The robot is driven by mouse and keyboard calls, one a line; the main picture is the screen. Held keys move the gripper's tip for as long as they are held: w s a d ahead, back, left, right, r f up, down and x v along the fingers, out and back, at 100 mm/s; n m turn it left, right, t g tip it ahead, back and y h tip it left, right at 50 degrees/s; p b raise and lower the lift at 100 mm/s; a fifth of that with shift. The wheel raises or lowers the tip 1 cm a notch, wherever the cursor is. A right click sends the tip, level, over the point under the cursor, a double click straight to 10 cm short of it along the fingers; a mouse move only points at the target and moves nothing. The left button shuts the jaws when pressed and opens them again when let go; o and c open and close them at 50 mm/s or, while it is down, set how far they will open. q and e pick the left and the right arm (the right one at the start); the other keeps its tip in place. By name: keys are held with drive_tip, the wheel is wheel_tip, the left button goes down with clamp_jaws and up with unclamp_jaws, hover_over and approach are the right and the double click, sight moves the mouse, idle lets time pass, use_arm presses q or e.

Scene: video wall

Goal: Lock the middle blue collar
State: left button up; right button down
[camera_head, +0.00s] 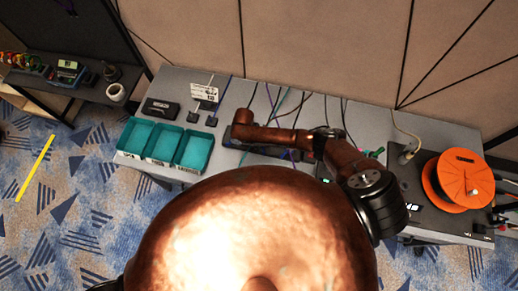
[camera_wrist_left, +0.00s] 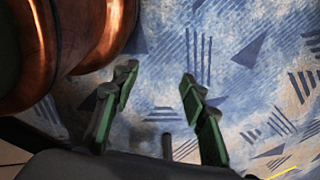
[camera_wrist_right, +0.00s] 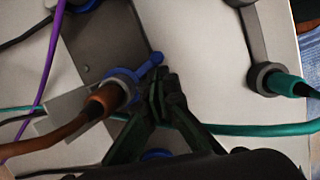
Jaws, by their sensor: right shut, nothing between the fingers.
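The middle blue collar (camera_wrist_right: 125,79) sits around an orange-brown cable connector in the right wrist view. Its short blue lever (camera_wrist_right: 149,66) sticks out up and to the right. My right gripper (camera_wrist_right: 160,88) is shut and empty, its fingertips close beside the lever's end; I cannot tell whether they touch. Another blue collar (camera_wrist_right: 82,5) is cut off at the top, and a third (camera_wrist_right: 157,154) is partly hidden behind the gripper. In the left wrist view my left gripper (camera_wrist_left: 157,79) is open and empty over the carpet. In the head view the collars are too small to make out.
A teal cable (camera_wrist_right: 260,130) passes behind the right fingers, and a purple cable (camera_wrist_right: 48,60) hangs at left. A grey collar (camera_wrist_right: 262,78) holds a teal connector at right. The table (camera_head: 185,80) carries teal bins (camera_head: 160,142) and an orange reel (camera_head: 455,180).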

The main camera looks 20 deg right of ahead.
drive_tip(key=shift+w, duration=0.6)
use_arm(q)
drive_tip(key=shift+w+f, duration=0.2)
drive_tip(key=shift+w, duration=0.85)
drive_tip(key=shift+s, duration=0.1)
use_arm(e)
drive_tip(key=shift+w, duration=0.1)
drive_tip(key=shift+w+a+b, duration=0.15)
drive_tip(key=shift+a+b, duration=0.1)
drive_tip(key=shift+b, duration=0.05)
drive_tip(key=w+a, duration=0.2)
drive_tip(key=shift+w+a+r+b, duration=0.3)
drive_tip(key=shift+w+a+r, duration=0.05)
drive_tip(key=shift+r, duration=0.05)
use_arm(q)
drive_tip(key=shift+s+f, duration=0.1)
drive_tip(key=shift+f, duration=0.55)
use_arm(e)
drive_tip(key=v, duration=0.9)
drive_tip(key=shift+d, duration=0.15)
drive_tip(key=shift+r, duration=0.15)
